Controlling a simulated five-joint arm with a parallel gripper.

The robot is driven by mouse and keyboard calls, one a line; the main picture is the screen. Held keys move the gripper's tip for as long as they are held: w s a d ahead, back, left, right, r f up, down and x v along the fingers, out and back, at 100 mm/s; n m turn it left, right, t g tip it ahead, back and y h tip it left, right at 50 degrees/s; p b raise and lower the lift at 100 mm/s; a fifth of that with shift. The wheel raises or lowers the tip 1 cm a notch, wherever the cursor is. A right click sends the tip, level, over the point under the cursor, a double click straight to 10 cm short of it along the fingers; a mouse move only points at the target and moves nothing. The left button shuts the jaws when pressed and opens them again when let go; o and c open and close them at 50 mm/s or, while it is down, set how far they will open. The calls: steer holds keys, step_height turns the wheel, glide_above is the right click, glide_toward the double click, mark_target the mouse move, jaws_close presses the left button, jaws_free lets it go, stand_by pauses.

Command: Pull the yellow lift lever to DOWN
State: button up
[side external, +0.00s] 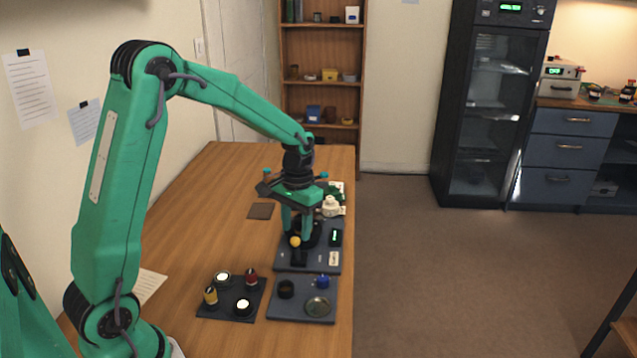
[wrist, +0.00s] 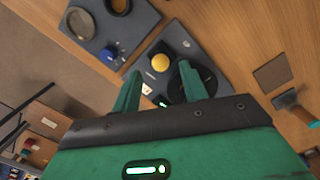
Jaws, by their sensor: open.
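The lift lever's round yellow knob (side external: 295,241) shows near the tips of my gripper (side external: 297,232), above a dark grey panel (side external: 318,265) on the wooden table. In the wrist view, the yellow knob (wrist: 160,62) appears between and slightly beyond the two green fingertips (wrist: 159,72). My gripper is open, with the fingers spread and pointing down. I see no contact with the knob, but cannot be sure. The lever's shaft is mostly hidden, and I cannot read an UP or DOWN mark. A round black part (wrist: 196,82) is partly covered by one finger.
A second grey tray (side external: 300,309) holds a black ring, a blue knob and a glass disc. A dark mat (side external: 232,311) beside it carries several small round parts. A white part (side external: 331,207) stands behind the panel. A brown square (side external: 261,211) lies on the table, left of my gripper.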

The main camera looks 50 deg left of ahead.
mark_target(294, 240)
steer(key=shift+w+r, duration=0.2)
steer(key=shift+r, duration=2.25)
steer(key=shift+c, duration=0.2)
steer(key=shift+s, duration=0.1)
steer(key=c, duration=0.7)
steer(key=shift+s+r+n, duration=0.15)
steer(key=shift+n, duration=0.15)
jaws_close()
steer(key=shift+s+d+r+n+t, duration=0.15)
steer(key=shift+s+r+n+t, duration=0.15)
steer(key=shift+s+n, duration=0.3)
steer(key=s+d+r+n+t+y, duration=0.1)
steer(key=s+n+t, duration=0.3)
steer(key=s+n, duration=0.5)
steer(key=shift+s+d+r+n, duration=0.25)
steer(key=shift+d+r+n, duration=0.35)
steer(key=shift+n, duration=1.1)
